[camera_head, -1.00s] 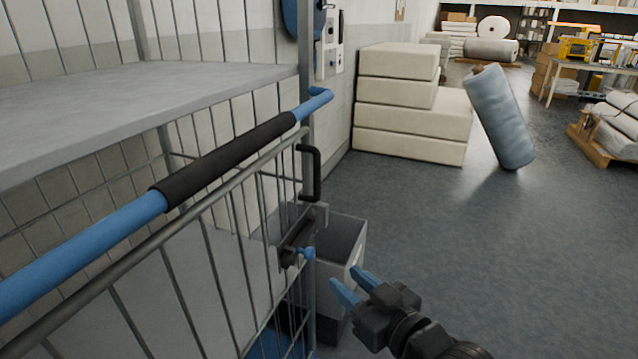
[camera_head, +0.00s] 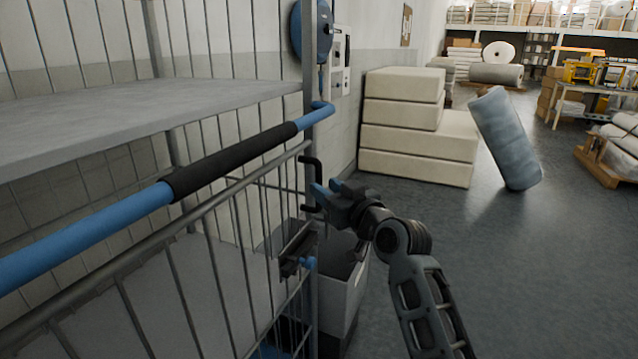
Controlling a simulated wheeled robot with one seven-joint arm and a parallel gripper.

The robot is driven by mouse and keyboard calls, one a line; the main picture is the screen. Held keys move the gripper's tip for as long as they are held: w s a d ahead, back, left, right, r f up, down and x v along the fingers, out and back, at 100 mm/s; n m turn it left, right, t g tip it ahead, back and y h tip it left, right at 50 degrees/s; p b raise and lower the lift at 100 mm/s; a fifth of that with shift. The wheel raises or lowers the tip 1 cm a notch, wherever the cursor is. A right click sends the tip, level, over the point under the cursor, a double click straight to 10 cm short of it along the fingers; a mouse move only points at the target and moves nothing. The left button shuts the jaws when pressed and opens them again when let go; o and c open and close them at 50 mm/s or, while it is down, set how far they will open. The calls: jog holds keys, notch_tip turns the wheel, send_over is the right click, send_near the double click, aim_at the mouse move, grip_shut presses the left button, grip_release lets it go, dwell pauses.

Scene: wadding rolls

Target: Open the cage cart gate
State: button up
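The cage cart gate (camera_head: 225,235) is a grey wire panel at the left, with a grey top rail. It stands in line with the cart's corner post and looks closed. A black D-shaped handle (camera_head: 318,170) sits at the gate's right end. Below it is a dark latch (camera_head: 296,245) with a blue knob (camera_head: 306,263). My gripper (camera_head: 326,188) has blue fingertips, which look apart. It is at the lower part of the handle, overlapping it in view. I cannot tell whether the fingers touch the handle or stand around it.
A blue push bar with a black grip (camera_head: 230,160) crosses above the gate. A grey shelf (camera_head: 130,100) is inside the cart. A grey bin (camera_head: 345,285) stands beside the post, behind my arm. Stacked cream blocks (camera_head: 415,140) and a leaning blue-grey roll (camera_head: 505,137) stand beyond.

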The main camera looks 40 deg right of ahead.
aim_at(319, 208)
jog(key=shift+x, duration=1.95)
jog(key=shift+c, duration=0.4)
grip_shut()
